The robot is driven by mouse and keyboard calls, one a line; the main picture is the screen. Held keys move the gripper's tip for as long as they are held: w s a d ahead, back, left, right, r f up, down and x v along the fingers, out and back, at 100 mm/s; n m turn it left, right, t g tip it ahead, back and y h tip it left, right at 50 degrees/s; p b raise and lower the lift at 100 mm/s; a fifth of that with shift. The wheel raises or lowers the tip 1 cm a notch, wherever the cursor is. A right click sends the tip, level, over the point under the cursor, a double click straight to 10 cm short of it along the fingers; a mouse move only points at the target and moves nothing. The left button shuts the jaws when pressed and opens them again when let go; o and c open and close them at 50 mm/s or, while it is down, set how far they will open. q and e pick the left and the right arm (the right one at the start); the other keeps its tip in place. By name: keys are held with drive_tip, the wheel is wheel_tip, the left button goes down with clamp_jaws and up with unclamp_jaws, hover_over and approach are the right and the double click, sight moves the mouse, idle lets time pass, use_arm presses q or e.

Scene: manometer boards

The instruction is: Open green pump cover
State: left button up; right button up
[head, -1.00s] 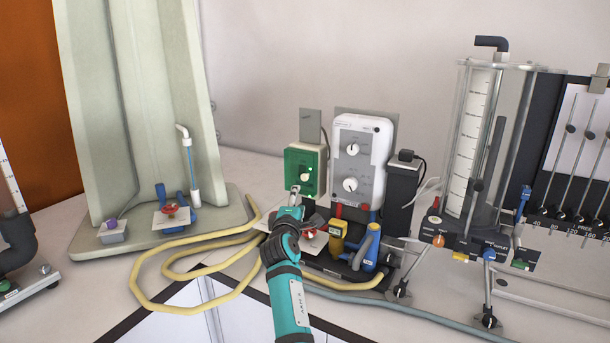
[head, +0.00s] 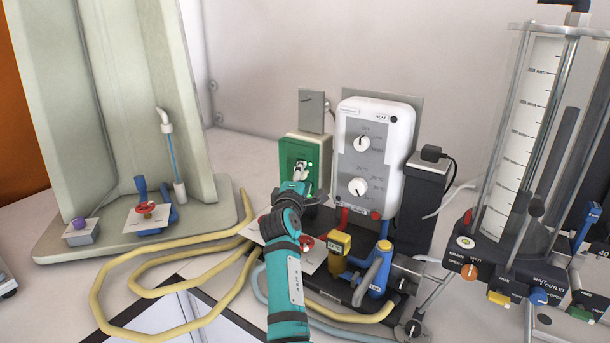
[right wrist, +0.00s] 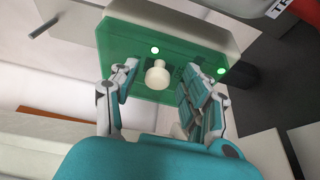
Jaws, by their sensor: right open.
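The green pump cover (head: 290,152) is a translucent green front on a pale box, standing left of the white control unit. In the right wrist view the green cover (right wrist: 127,56) shows with a white round knob (right wrist: 157,74) and two lit green lamps. My right gripper (head: 300,168) is in front of the cover and hides part of it in the head view. In the right wrist view my right gripper (right wrist: 152,82) is open, with its fingers on either side of the knob. I cannot tell whether they touch it. My left gripper is not in view.
The white control unit (head: 372,150) with two dials stands right of the box. Yellow (head: 338,243) and blue (head: 376,272) fittings sit below it. A yellow hose (head: 130,325) loops over the table at left. A clear cylinder (head: 530,130) stands at right.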

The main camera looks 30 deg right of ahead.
drive_tip(key=shift+s+a+r, duration=0.1)
drive_tip(key=shift+a+r, duration=0.05)
clamp_jaws()
idle(0.4)
